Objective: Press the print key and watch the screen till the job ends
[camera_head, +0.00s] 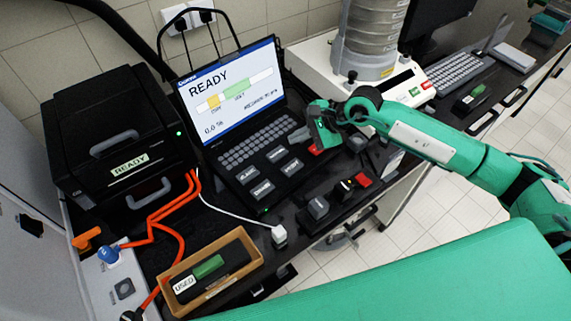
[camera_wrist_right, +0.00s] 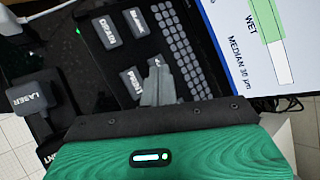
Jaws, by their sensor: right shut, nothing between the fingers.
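The print key (camera_head: 291,166) is a grey key in a group at the right of the laptop's front deck. In the right wrist view the print key (camera_wrist_right: 131,83) shows at the left of my fingers, its label partly covered. The screen (camera_head: 232,87) reads READY above a yellow and green bar, with "0.0" and a median line below. My left gripper is out of view.
A black printer-like box (camera_head: 120,130) labelled READY stands left of the laptop. A wooden tray (camera_head: 175,273) marked USED is in front. Black controls (camera_head: 318,207) and a red switch (camera_head: 362,180) lie right of the keys. A sieve column (camera_head: 368,45) stands behind.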

